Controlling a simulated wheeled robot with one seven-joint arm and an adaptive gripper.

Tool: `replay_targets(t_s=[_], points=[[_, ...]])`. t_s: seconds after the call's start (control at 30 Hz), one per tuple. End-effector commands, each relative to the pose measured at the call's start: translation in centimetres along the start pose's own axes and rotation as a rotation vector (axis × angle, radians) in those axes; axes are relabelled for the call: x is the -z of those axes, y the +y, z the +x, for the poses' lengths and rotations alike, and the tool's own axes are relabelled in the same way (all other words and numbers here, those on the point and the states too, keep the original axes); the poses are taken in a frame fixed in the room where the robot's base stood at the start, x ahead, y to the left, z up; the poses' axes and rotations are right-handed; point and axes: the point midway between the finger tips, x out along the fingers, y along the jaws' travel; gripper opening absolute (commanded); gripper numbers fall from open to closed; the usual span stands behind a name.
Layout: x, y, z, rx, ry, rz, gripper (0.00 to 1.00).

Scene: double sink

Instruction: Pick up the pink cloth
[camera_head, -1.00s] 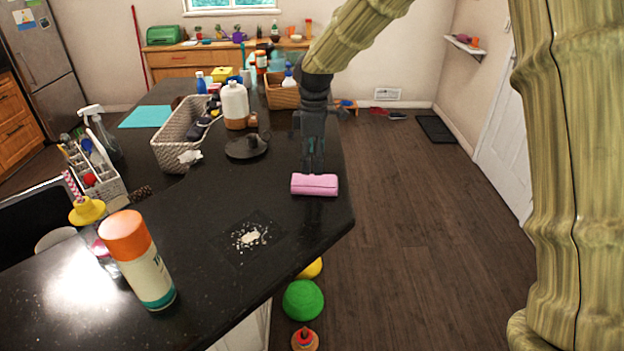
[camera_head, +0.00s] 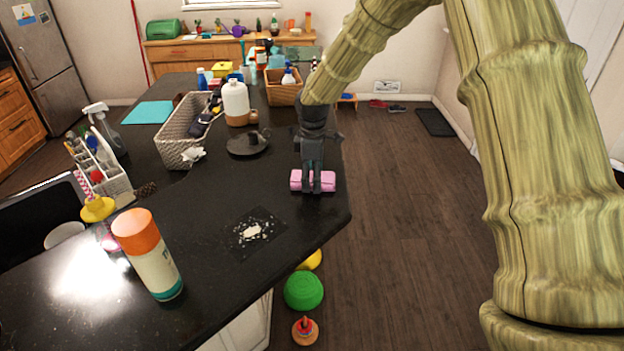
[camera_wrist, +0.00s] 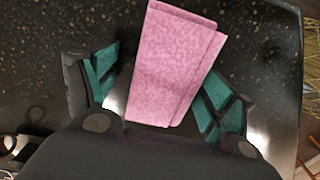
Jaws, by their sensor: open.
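The pink cloth (camera_head: 325,181) is folded into a small pad and lies on the black counter (camera_head: 215,215) near its right edge. My gripper (camera_head: 318,190) is directly over the cloth in the head view, with its dark fingers covering the cloth's middle. In the wrist view the cloth (camera_wrist: 172,65) lies lengthwise between the two teal-padded fingers of my gripper (camera_wrist: 160,85). The gripper is open, with a gap showing on the left side of the cloth and the right finger close to its edge. Whether a finger touches it cannot be told.
A dark candle holder (camera_head: 249,144) and a woven basket (camera_head: 182,130) stand to the left on the counter. White crumbs (camera_head: 253,231) lie in front of the cloth. Floor lies beyond the right counter edge.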

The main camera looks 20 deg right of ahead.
Motion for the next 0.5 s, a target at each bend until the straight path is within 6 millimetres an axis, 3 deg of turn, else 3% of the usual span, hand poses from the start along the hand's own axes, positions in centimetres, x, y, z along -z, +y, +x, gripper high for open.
replay_targets(t_s=[0.07,0.33,0.5], points=[[-0.01,0.0,-0.08,-0.001,0.0,0.0,0.83],[-0.02,-0.01,-0.1,-0.001,0.0,0.0,0.37],[0.0,-0.02,-0.04,0.0,0.0,0.0,0.37]])
